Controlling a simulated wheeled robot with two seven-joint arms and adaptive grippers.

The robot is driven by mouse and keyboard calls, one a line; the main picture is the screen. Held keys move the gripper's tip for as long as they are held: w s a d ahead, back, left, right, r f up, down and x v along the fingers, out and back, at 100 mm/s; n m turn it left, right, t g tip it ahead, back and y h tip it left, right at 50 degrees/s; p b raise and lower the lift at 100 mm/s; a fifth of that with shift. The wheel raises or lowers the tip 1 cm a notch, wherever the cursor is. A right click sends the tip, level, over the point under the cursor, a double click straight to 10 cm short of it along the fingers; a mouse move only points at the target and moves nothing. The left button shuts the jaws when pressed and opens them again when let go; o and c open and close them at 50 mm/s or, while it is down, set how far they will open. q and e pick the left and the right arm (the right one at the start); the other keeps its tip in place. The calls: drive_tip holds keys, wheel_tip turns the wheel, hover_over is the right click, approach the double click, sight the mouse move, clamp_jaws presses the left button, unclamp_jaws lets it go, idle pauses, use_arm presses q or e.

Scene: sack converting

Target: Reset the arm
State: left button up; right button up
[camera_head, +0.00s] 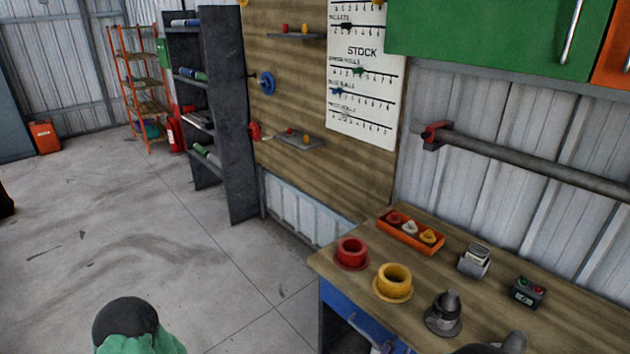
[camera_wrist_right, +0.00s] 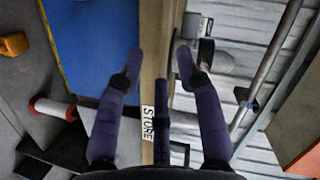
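My right gripper (camera_head: 512,343) shows only as a dark shape at the bottom edge of the head view, in front of the workbench (camera_head: 590,335). In the right wrist view my right gripper (camera_wrist_right: 157,62) has its two dark purple fingers wide apart, with nothing held between them. Beyond the fingers lie a wooden edge and a small STORE label (camera_wrist_right: 161,125). My left gripper is not in view. The green and dark rounded shape at the bottom left of the head view cannot be identified for sure.
The bench carries a red ring-shaped pot (camera_head: 351,252), a yellow one (camera_head: 394,281), a dark cone-topped piece (camera_head: 444,312), an orange tray (camera_head: 400,239), a card holder (camera_head: 474,262) and a button box (camera_head: 527,292). A grey shelf (camera_head: 228,120) stands behind. The floor at left is mostly clear.

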drive_tip(key=s+a+f+n+g+y, duration=0.2)
drive_tip(key=a+f+n+y, duration=0.15)
drive_tip(key=f, duration=0.35)
drive_tip(key=s+a+f+n+g+y, duration=0.1)
drive_tip(key=a+f+n+g+y, duration=0.15)
drive_tip(key=f+n+y, duration=0.3)
drive_tip(key=s+a+f+n+g+y, duration=0.2)
drive_tip(key=s+a+f+n+g, duration=0.1)
drive_tip(key=s, duration=0.6)
drive_tip(key=s+a+f+n+g+y+p, duration=0.1)
drive_tip(key=s+a+f+n+g+y, duration=0.1)
drive_tip(key=s, duration=0.6)
wheel_tip(320, 180, down, 3)
drive_tip(key=shift+s+a+r+n+g, duration=0.15)
drive_tip(key=shift+s+a+n+g, duration=0.2)
drive_tip(key=shift+a+n+g, duration=0.65)
drive_tip(key=shift+d, duration=0.25)
